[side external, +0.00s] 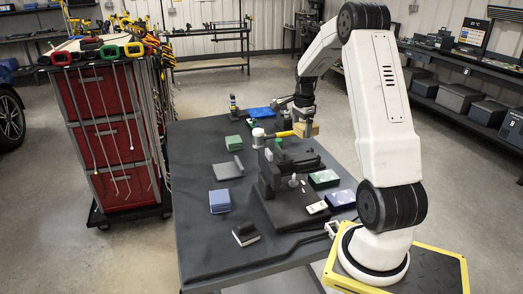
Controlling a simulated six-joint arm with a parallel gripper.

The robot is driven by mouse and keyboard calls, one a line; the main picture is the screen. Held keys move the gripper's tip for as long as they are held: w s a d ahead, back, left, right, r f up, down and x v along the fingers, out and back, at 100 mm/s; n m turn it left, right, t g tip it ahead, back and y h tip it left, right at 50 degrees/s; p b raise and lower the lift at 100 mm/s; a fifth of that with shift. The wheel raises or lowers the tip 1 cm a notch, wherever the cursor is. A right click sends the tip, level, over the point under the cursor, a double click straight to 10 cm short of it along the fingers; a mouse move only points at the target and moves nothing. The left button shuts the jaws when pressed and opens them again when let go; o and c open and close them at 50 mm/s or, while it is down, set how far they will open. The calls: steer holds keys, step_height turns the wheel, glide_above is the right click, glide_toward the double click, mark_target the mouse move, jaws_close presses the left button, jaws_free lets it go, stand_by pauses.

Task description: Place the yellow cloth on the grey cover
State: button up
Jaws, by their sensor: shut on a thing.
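My gripper (305,119) points down over the far part of the dark table. It is shut on a small tan-yellow folded piece, which looks like the yellow cloth (308,129). The cloth appears raised beside the dark fixture; its exact height is hard to tell. A flat grey piece with a darker raised edge (227,169), which looks like the grey cover, lies on the left half of the table. It is to the left of and nearer than my gripper, well apart from it. The fingertips are small and partly hidden.
A dark vise-like fixture (287,165) stands mid-table, with a yellow-handled hammer (277,134) just left of my gripper. The table's near left is clear. A red tool cart (105,120) stands at left.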

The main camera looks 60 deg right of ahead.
steer(key=w+a+n, duration=0.3)
steer(key=w+a, duration=0.3)
steer(key=w, duration=0.5)
steer(key=n, duration=0.4)
glide_above(225, 172)
steer(key=shift+s+f, duration=0.1)
steer(key=shift+f, duration=4.75)
steer(key=shift+f, duration=0.15)
steer(key=o, duration=0.9)
step_height(225, 172, up, 12)
steer(key=shift+r, duration=0.2)
steer(key=shift+a, duration=0.1)
